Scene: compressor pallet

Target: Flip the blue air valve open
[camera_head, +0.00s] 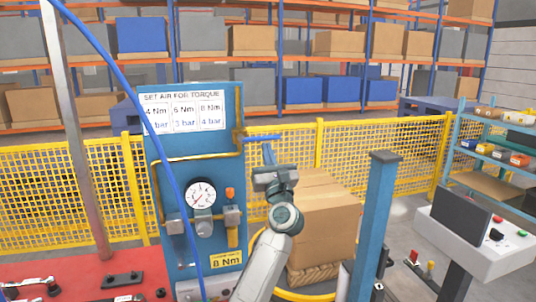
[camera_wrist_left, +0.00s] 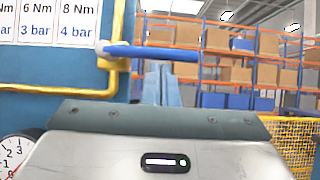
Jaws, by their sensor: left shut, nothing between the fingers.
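The blue air valve lever (camera_head: 262,138) sticks out to the right from the yellow pipe at the upper right edge of the blue panel. It lies level, across the upright pipe. It also shows in the left wrist view (camera_wrist_left: 155,52), running right from the pipe. My left gripper (camera_head: 268,153) is shut and empty, its fingers pointing up just below the lever. In the left wrist view its fingers (camera_wrist_left: 160,82) stand below the lever's middle; I cannot tell whether they touch it. My right gripper is not in view.
The blue panel (camera_head: 185,125) carries a pressure gauge (camera_head: 201,194) and a yellow pipe (camera_head: 239,105). A blue hose hangs in front of it. A cardboard box (camera_head: 325,220) and a blue post (camera_head: 378,220) stand to the right. A yellow fence (camera_head: 400,155) runs behind.

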